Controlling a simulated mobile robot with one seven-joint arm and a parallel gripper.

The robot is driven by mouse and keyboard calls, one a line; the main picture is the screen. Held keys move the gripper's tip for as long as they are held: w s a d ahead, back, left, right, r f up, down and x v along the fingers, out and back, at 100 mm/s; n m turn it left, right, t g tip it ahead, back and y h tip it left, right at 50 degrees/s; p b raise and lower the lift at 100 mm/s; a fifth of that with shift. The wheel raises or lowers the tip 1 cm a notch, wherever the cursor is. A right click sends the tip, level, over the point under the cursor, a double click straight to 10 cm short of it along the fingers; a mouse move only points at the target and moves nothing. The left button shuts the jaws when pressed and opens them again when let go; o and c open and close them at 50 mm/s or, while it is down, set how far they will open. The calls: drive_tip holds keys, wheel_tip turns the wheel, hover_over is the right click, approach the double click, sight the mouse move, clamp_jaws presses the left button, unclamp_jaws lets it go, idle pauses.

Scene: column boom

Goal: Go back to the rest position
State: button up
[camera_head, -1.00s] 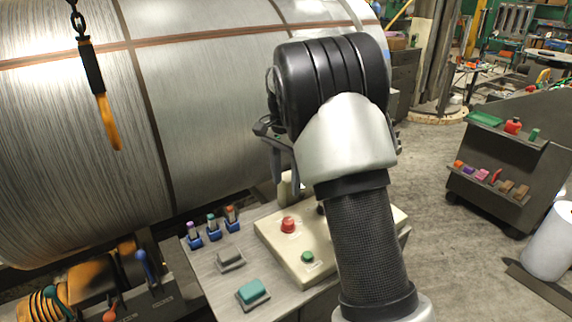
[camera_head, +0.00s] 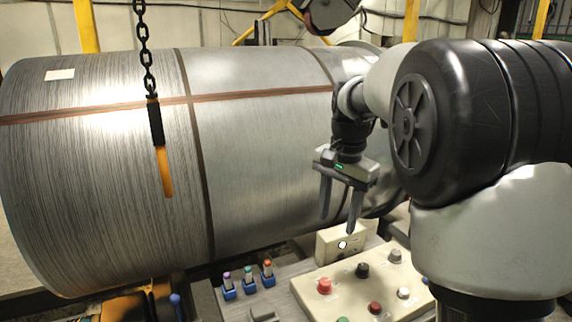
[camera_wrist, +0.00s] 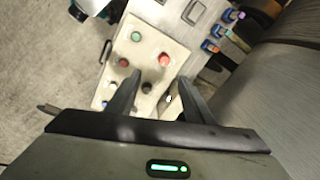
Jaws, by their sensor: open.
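My gripper (camera_head: 338,207) is open and empty. It hangs above the back of the control panel (camera_head: 303,292), with its two dark fingers apart and pointing down. In the wrist view the gripper (camera_wrist: 150,90) also shows open, its fingers framing part of the panel with nothing between them. The panel carries a red button (camera_head: 324,286), a black knob (camera_head: 362,270) and several other buttons. My arm covers the right side of the head view.
A large metal coil (camera_head: 110,170) fills the back. Several small blue holders (camera_head: 248,288) with coloured tops stand left of the panel. Open floor (camera_wrist: 40,50) shows in the wrist view.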

drive_tip(key=s+r+n+t+p, duration=0.1)
drive_tip(key=s+r+n, duration=0.1)
drive_tip(key=s+r, duration=0.3)
drive_tip(key=s+r+n+t+p, duration=0.1)
drive_tip(key=s+r+n, duration=0.1)
drive_tip(key=s, duration=0.5)
drive_tip(key=s+f+n+t+p, duration=0.1)
drive_tip(key=s+n, duration=0.4)
drive_tip(key=s, duration=0.8)
drive_tip(key=shift+a+f+t+p, duration=0.15)
drive_tip(key=shift+f+t+p, duration=0.2)
drive_tip(key=shift+t, duration=0.45)
drive_tip(key=shift+r, duration=0.1)
